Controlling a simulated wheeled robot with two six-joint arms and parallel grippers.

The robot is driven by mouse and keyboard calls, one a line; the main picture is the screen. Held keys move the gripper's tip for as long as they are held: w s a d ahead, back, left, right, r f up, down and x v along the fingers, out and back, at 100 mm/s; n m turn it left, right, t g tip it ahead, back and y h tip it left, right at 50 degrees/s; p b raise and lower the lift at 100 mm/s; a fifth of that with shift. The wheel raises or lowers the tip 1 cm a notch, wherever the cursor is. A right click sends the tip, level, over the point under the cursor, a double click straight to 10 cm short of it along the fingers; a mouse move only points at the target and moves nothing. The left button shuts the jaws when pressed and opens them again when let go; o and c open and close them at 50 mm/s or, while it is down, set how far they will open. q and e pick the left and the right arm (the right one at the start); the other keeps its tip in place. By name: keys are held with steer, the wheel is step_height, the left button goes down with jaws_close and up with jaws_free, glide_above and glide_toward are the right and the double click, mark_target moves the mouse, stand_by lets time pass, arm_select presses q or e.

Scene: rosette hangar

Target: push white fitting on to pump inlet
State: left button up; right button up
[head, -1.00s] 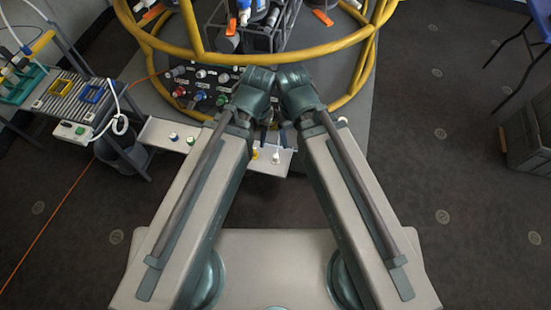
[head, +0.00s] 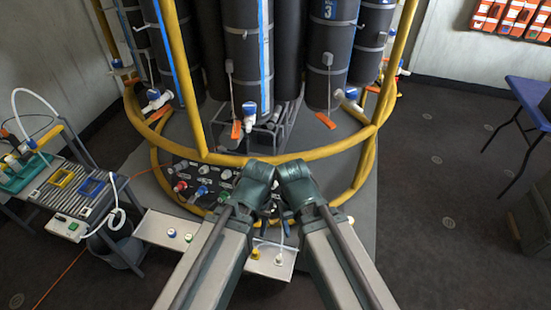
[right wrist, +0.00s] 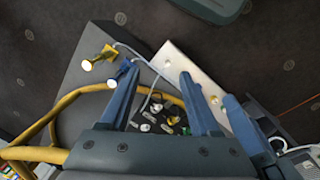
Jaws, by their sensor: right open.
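A small white fitting (head: 279,258) stands on the right end of the pale shelf (head: 268,265), beside a yellow fitting (head: 255,253). My right gripper (head: 283,213) hangs above and behind that shelf end, its fingers mostly hidden by the wrist in the head view. In the right wrist view its two blue-grey fingers (right wrist: 158,85) stand apart with nothing held between them. My left gripper (head: 265,214) is close beside the right one, its jaws hidden by its own wrist. I cannot tell which part is the pump inlet; a dark panel of coloured ports (head: 200,182) lies behind.
A yellow tubular rail (head: 240,160) circles the tall black cylinders (head: 245,60). Two more small fittings (head: 180,235) sit on the shelf's left part. A side table (head: 75,190) with trays and tubing stands at left, a blue table (head: 527,100) at right. The right floor is mostly clear.

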steer(key=w+d+f+m+b, duration=0.1)
steer(key=w+d+f+b, duration=0.1)
steer(key=f+b, duration=0.7)
steer(key=w+d+f+m+y+b, duration=0.1)
steer(key=d+f+b, duration=0.2)
steer(key=f+b, duration=0.65)
steer(key=w+d+f+b, duration=0.2)
steer(key=f+b, duration=0.7)
steer(key=f, duration=0.1)
steer(key=n+b, duration=1.1)
steer(key=n, duration=0.1)
glide_above(279, 257)
steer(key=f, duration=0.6)
steer(key=d+f, duration=0.1)
steer(key=f, duration=0.3)
steer(key=shift+f, duration=0.1)
steer(key=shift+a+n, duration=0.55)
steer(key=shift+n, duration=0.05)
steer(key=shift+f, duration=0.1)
step_height(279, 257, down, 9)
steer(key=b, duration=0.8)
steer(key=shift+b, duration=0.3)
